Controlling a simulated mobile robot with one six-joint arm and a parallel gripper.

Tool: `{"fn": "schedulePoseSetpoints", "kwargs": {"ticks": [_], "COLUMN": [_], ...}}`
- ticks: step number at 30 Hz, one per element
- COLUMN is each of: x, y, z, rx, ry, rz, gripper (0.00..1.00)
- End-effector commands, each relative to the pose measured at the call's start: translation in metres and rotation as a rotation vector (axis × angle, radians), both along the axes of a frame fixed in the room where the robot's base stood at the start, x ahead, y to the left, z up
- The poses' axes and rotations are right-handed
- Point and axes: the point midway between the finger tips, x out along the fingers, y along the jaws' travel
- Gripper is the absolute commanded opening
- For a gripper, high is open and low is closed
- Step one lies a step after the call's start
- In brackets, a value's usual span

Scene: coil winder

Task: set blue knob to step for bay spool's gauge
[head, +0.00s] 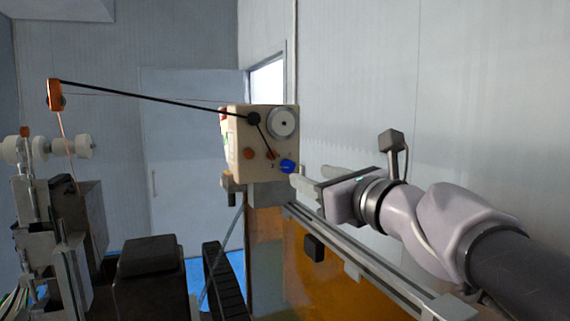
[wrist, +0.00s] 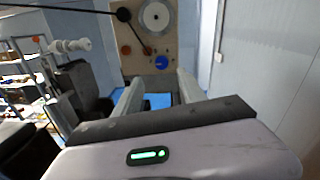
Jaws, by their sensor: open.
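The blue knob (head: 287,166) sits at the lower right of the cream control box's (head: 240,145) face. It also shows in the wrist view (wrist: 161,62), just beyond my fingertips and about midway between them. My gripper (head: 302,177) is open and empty, its fingers pointing at the knob from the right in the head view. In the wrist view the two fingers (wrist: 158,84) stand apart with a gap between. I cannot tell whether a finger touches the knob. The marks around the knob are too small to read. White spools (head: 85,147) sit at the far left; no gauge label is legible.
Near the knob are an orange knob (head: 249,153), a grey dial (head: 283,122) and a black pivot (head: 253,118) with a long black arm (head: 150,97) reaching left. A metal rail (head: 360,255) runs below my arm. A dark block (head: 148,275) stands at front left.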

Motion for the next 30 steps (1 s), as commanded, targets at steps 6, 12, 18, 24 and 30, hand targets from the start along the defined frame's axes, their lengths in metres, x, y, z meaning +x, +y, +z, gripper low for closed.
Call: {"fn": "schedulePoseSetpoints", "kwargs": {"ticks": [6,12,18,24,30], "x": [0.049,0.078,0.086,0.086,0.086], "y": [0.025,0.038,0.043,0.043,0.043], "z": [0.001,0.001,0.0,0.0,0.0], "rx": [0.001,0.001,0.001,0.001,0.002], "ry": [0.002,0.002,0.0,0.0,0.001], "rz": [0.002,-0.001,-0.001,-0.001,-0.001], "gripper": [0.48,0.48,0.48,0.46,0.07]}}
